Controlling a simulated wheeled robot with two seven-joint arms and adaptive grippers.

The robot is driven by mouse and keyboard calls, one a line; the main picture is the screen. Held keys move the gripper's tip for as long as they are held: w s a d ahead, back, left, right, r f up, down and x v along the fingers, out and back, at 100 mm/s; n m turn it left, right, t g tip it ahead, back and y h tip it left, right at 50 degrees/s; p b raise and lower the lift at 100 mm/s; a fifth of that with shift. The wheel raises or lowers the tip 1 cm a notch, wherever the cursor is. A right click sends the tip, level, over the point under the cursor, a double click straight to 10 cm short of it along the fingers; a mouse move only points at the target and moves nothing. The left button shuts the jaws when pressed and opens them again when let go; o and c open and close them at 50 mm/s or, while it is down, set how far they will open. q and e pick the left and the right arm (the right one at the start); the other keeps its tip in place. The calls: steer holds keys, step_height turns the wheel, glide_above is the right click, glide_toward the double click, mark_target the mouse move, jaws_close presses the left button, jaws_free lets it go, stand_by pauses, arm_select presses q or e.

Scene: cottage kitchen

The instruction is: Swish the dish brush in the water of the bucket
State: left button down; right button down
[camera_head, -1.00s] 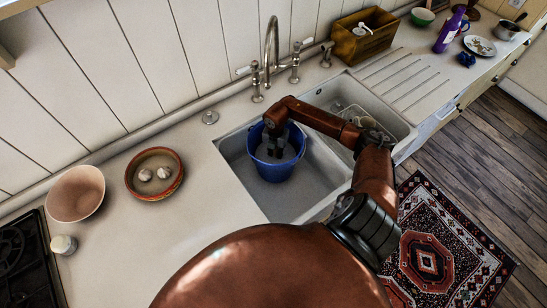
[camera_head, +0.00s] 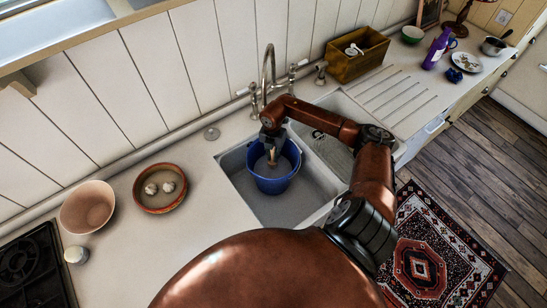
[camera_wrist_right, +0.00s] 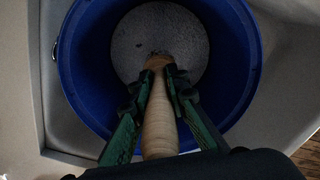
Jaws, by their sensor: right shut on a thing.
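The blue bucket (camera_head: 276,186) stands in the left basin of the sink (camera_head: 235,172). My right gripper (camera_head: 270,140) is over the bucket's mouth. In the right wrist view the gripper (camera_wrist_right: 160,85) is shut on the wooden handle of the dish brush (camera_wrist_right: 158,125), which points down into the bucket (camera_wrist_right: 75,75). The handle also shows below the gripper in the head view (camera_head: 272,158). The brush's head is hidden, and grey water (camera_wrist_right: 170,25) shows around the handle. My left gripper is not in view.
The tap (camera_head: 268,70) rises behind the basin, close to my right arm. An orange bowl (camera_head: 160,188) and a pinkish bowl (camera_head: 87,206) stand on the counter at left. A wooden box (camera_head: 357,55) and a purple bottle (camera_head: 437,48) stand at the back right.

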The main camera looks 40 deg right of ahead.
step_height(320, 180, up, 13)
steer(key=p, duration=0.7)
steer(key=shift+f+p, duration=0.1)
steer(key=shift+p, duration=0.3)
steer(key=shift+r+p, duration=0.4)
steer(key=shift+r, duration=0.25)
steer(key=shift+a, duration=0.1)
